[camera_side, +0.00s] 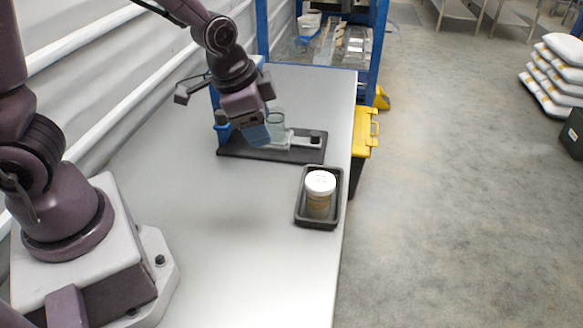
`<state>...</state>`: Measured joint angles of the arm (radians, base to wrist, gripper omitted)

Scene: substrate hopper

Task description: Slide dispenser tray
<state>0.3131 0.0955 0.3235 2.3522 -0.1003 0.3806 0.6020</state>
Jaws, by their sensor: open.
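The dispenser stands on a black base plate (230,150) on the grey table. Its pale grey-green slide tray (298,141) reaches out to the right along the plate and has a small black knob (315,136) at its right end. A clear greenish cylinder (276,118) stands by the tray's left part. My gripper (257,135) is open, with bluish fingers pointing down in front of the dispenser's left part. It hides some of the dispenser behind it. I cannot tell whether the fingers touch anything.
A white-lidded jar (319,190) stands in a black tray (301,217) near the table's right edge. A yellow-lidded box (364,132) is beyond that edge. A blue-framed shelf (372,55) stands at the back. The table's front and middle are clear.

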